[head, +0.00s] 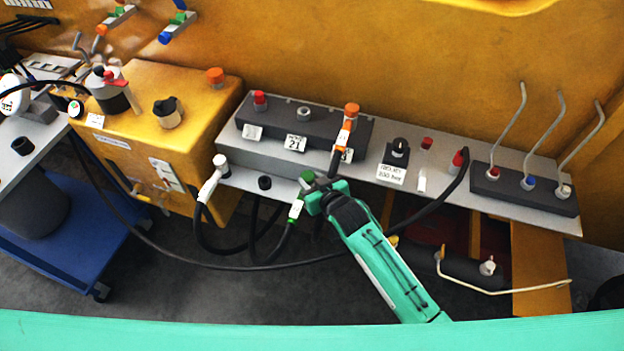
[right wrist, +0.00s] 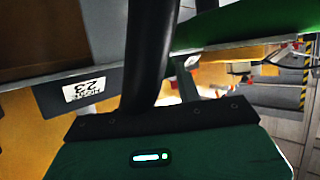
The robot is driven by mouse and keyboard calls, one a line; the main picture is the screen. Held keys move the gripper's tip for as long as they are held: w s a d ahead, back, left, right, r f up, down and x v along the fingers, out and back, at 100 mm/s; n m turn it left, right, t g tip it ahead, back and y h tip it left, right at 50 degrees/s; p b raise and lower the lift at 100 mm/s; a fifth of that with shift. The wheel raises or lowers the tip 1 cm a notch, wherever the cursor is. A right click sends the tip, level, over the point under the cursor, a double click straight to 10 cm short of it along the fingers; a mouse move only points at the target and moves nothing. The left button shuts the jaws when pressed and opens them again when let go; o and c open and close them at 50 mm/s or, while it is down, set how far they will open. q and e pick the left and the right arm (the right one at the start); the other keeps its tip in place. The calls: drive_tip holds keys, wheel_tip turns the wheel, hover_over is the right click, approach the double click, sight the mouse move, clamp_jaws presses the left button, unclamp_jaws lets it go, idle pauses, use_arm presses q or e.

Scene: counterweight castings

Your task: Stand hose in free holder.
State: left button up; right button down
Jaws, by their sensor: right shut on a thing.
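My right gripper (head: 328,194) is shut on a black hose, with an orange and white end (head: 343,139) rising above the jaws in front of the dark block. The hose's dark tube (right wrist: 150,50) stands between the jaws in the right wrist view. A white-ended hose (head: 211,180) sits at the left end of the grey front ledge (head: 240,177). A green-ended hose (head: 296,209) is close left of the gripper. Between them a dark ring (head: 264,182) on the ledge has no hose in it. The hose's contact with the ledge is hidden. My left gripper is not seen.
A dark block (head: 325,124) with coloured caps and number plates (head: 296,142) stands behind the ledge. A long black cable loops below. A yellow box (head: 145,105) stands left, and bent levers (head: 508,130) stand right. A "23" plate (right wrist: 83,90) is beside the tube.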

drive_tip(key=shift+f+b, duration=0.9)
drive_tip(key=shift+f, duration=0.8)
drive_tip(key=c, duration=0.9)
unclamp_jaws()
drive_tip(key=shift+f, duration=0.1)
drive_tip(key=b+v, duration=0.2)
drive_tip(key=v, duration=1.2)
